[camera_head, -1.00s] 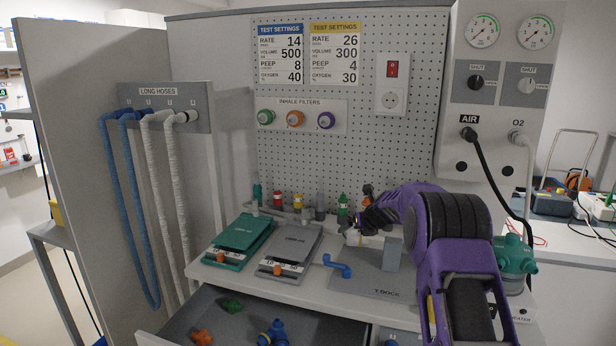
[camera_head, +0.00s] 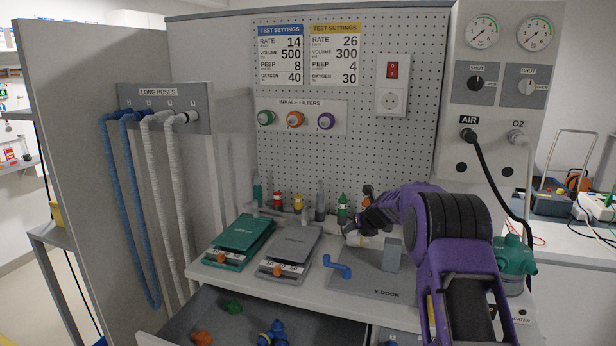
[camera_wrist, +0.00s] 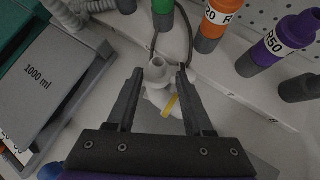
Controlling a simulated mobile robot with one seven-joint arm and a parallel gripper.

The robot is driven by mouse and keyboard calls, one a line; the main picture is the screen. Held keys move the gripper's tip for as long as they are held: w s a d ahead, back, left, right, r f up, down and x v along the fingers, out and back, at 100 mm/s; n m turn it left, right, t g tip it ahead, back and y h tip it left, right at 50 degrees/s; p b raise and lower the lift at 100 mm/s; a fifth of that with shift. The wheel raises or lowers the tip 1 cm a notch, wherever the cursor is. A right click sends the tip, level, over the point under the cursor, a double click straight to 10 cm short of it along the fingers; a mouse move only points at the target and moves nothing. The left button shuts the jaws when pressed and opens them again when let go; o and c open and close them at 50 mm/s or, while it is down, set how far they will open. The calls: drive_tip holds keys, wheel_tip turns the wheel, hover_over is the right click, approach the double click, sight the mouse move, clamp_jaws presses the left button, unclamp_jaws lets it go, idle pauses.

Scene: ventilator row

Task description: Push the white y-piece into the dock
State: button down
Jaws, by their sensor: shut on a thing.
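The white y-piece (camera_wrist: 157,88) sits between the two fingers of my gripper (camera_wrist: 158,72) in the wrist view, its open round end up. A yellow strip (camera_wrist: 171,104) shows beside it. In the head view my gripper (camera_head: 358,228) is shut on the white y-piece (camera_head: 370,242) behind the grey plate marked Y-DOCK (camera_head: 372,284). A grey block (camera_head: 392,255) stands on the plate, just in front and to the right of the piece. The arm and fingers partly hide the piece. I cannot tell whether it touches the dock.
A blue bent piece (camera_head: 338,267) lies at the plate's left edge. Grey (camera_head: 290,248) and green (camera_head: 240,238) test lungs lie further left. Several coloured bottles, one green (camera_head: 343,206), stand behind. An open drawer (camera_head: 240,310) is below the bench edge.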

sight(356, 235)
drive_tip(key=shift+r+p, duration=1.45)
drive_tip(key=shift+p, duration=0.2)
